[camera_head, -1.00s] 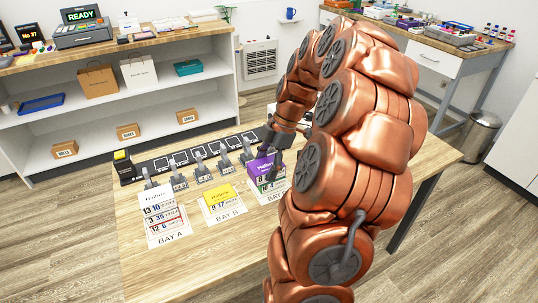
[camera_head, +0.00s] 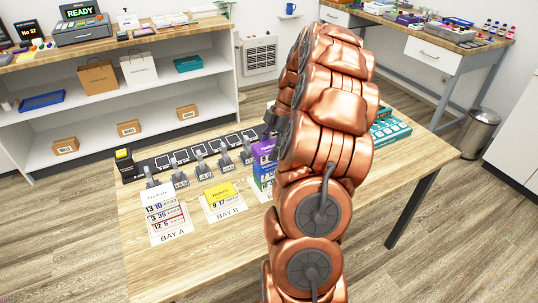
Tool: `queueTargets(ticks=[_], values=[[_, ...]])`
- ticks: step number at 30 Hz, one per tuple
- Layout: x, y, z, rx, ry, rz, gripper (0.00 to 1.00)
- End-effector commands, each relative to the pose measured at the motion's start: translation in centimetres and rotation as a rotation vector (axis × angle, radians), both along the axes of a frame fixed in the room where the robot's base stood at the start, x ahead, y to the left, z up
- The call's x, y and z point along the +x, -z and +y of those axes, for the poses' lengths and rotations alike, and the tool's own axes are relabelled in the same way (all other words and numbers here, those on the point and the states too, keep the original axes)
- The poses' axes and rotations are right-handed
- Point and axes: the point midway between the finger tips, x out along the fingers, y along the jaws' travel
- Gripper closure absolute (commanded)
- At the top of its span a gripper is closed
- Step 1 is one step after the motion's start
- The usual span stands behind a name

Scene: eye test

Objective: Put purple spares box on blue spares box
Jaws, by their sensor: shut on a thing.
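The purple spares box (camera_head: 263,149) is in the middle of the table at the bay right of Bay B, with its right part hidden behind my arm. Below its purple top, boxes with white labels show in a stack; I cannot tell whether it touches them. My gripper (camera_head: 270,119) is a dark shape just above and behind the purple box, mostly hidden by my copper arm. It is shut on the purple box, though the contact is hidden.
A labelled white-topped stack (camera_head: 163,205) stands in Bay A and a yellow box (camera_head: 219,194) in Bay B. A row of grey clamp-like stands lines the table behind them. Teal boxes (camera_head: 390,130) lie right of my arm. The table front (camera_head: 200,265) is clear.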

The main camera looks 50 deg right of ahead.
Motion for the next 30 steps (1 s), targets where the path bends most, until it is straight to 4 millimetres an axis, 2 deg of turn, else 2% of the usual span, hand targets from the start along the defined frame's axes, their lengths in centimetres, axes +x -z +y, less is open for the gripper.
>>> queueTargets(ticks=[12, 25, 26, 30], values=[[0.1, 3.3, -0.2, -0.001, 0.002, -0.001, 0.76], [0.2, 3.9, -0.2, -0.002, 0.001, -0.001, 0.76], [0.1, 3.8, -0.2, -0.002, 0.001, -0.001, 0.35], [0.1, 3.7, -0.2, -0.002, 0.001, -0.001, 0.21]])
